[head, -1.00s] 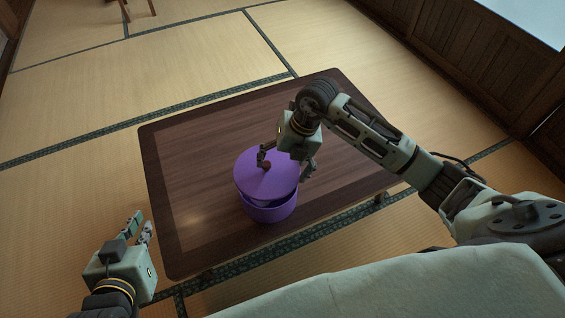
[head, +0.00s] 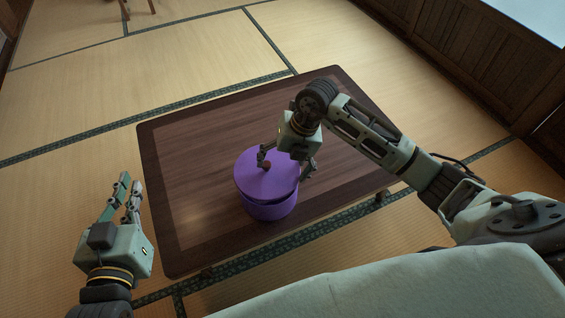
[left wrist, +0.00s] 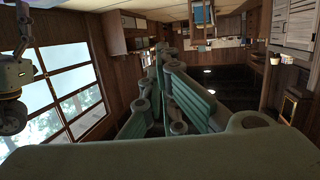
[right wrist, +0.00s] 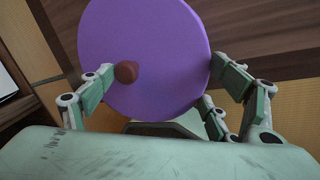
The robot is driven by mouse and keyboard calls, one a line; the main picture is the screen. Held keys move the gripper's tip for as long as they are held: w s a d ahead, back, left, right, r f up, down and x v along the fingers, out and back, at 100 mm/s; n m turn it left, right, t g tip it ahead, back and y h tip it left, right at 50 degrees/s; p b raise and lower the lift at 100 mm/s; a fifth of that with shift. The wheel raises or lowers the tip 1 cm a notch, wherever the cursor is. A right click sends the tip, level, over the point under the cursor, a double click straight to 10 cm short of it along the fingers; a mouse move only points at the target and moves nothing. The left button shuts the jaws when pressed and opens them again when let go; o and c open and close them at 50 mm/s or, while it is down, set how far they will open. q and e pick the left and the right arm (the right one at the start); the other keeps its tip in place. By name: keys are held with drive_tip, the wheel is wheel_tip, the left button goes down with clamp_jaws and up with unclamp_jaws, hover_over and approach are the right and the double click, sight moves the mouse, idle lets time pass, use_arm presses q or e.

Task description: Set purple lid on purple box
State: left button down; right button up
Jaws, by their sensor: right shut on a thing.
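The purple lid (head: 256,183) is a round disc with a small brown knob, directly over the round purple box (head: 270,210) on the low table. The lid hides the box's opening. The lid looks close to the rim with a slight tilt; whether it touches all round I cannot tell. My right gripper (head: 286,168) is shut on the lid, one finger by the knob and the other at the edge. The lid (right wrist: 150,50) also fills the upper middle of the right wrist view. My left gripper (head: 130,187) is empty, fingers close together, left of the table.
The dark wooden table (head: 200,150) is otherwise bare, with free room left of and behind the box. Tatami floor (head: 80,95) surrounds it. The left wrist view shows windows (left wrist: 65,95) and distant room furniture.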

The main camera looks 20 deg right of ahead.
drive_tip(key=shift+f+b, duration=0.35)
drive_tip(key=shift+f, duration=0.1)
use_arm(q)
wheel_tip(320, 180, up, 7)
drive_tip(key=d+t+h, duration=0.1)
drive_tip(key=t, duration=0.2)
drive_tip(key=shift+w+t+b, duration=0.3)
drive_tip(key=shift+t, duration=0.1)
use_arm(e)
drive_tip(key=shift+f, duration=0.3)
use_arm(q)
drive_tip(key=shift+f+g, duration=0.6)
drive_tip(key=shift+f, duration=0.45)
use_arm(e)
drive_tip(key=shift+f, duration=0.2)
drive_tip(key=shift+c, duration=0.2)
use_arm(q)
drive_tip(key=shift+a+f+y, duration=0.1)
drive_tip(key=shift+f+y, duration=0.2)
drive_tip(key=shift+f, duration=0.05)
drive_tip(key=shift+r, duration=0.2)
use_arm(e)
drive_tip(key=shift+f, duration=0.25)
idle(0.3)
use_arm(q)
drive_tip(key=shift+w+r, duration=0.1)
drive_tip(key=shift+r, duration=0.4)
use_arm(e)
drive_tip(key=shift+f, duration=0.25)
